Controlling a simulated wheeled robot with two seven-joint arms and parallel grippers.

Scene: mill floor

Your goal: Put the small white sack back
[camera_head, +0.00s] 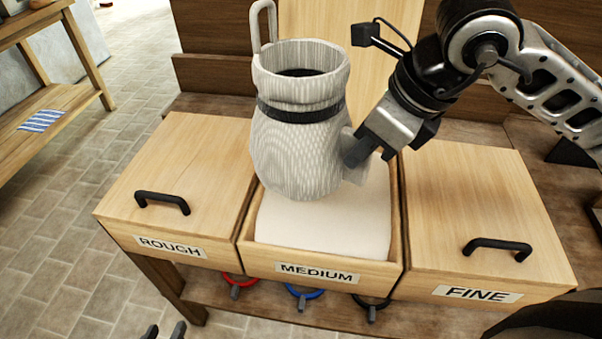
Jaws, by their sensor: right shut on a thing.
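The small white sack (295,150) is upright, pale and ribbed, with a dark band, an open top with a dark inside and a loop at its upper left. It is over the open MEDIUM bin (318,273), which holds a pale white filling (325,228). I cannot tell whether the sack's base touches the filling. My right gripper (360,155) is shut on the sack's right side, low down. My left gripper (164,331) shows only as two dark fingertips, apart and empty, at the bottom edge.
The ROUGH bin (190,145) on the left and FINE bin (465,190) on the right have closed lids with black handles. Red (236,283), blue (303,295) and black (371,305) rings hang below. A wooden table (65,97) with a striped cloth (42,120) stands at far left.

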